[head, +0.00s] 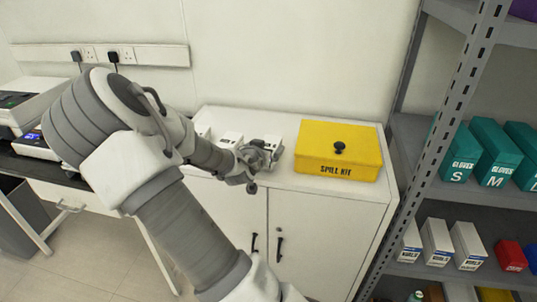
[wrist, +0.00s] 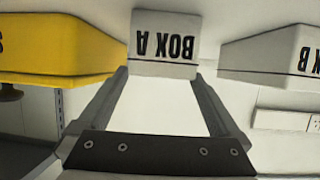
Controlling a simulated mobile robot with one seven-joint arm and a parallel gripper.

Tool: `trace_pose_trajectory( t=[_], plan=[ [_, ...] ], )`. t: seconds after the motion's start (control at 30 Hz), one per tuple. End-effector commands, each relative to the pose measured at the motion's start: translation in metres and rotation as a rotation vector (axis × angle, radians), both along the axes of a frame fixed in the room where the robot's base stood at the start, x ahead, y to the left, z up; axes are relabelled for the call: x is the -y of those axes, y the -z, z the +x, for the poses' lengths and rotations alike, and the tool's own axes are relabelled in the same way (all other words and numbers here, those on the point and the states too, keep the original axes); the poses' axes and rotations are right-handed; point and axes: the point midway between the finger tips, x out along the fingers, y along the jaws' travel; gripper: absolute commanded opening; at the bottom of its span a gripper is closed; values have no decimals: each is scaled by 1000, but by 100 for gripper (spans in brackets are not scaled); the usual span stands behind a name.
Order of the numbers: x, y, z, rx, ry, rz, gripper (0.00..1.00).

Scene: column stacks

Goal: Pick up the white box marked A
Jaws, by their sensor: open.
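The white box marked A (wrist: 163,42) shows at the top of the wrist view, its lettering upside down, just ahead of and between my fingertips. My gripper (wrist: 162,76) is open, with one finger on each side and bare space between them; whether either finger touches the box I cannot tell. In the head view my gripper (head: 258,160) is over the front of the white cabinet top, in front of the white box marked A (head: 274,141), hiding part of it.
A yellow spill kit (head: 338,152) stands right of box A on the cabinet (head: 299,187). Box B (head: 231,139) stands to the left; it also shows in the wrist view (wrist: 275,52). Another white box (head: 204,131) is further left. A grey shelf rack (head: 455,105) stands at right.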

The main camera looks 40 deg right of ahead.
Motion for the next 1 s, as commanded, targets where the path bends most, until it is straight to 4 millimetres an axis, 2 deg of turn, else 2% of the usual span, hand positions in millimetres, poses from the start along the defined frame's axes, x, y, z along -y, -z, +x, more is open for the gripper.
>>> trace_pose_trajectory(
  t=[0.2, 0.5, 1.0],
  plan=[
    [21, 11, 15, 0, 1, 0, 100],
    [23, 12, 16, -1, 0, 1, 98],
    [23, 12, 16, -1, 0, 1, 8]
  ],
)
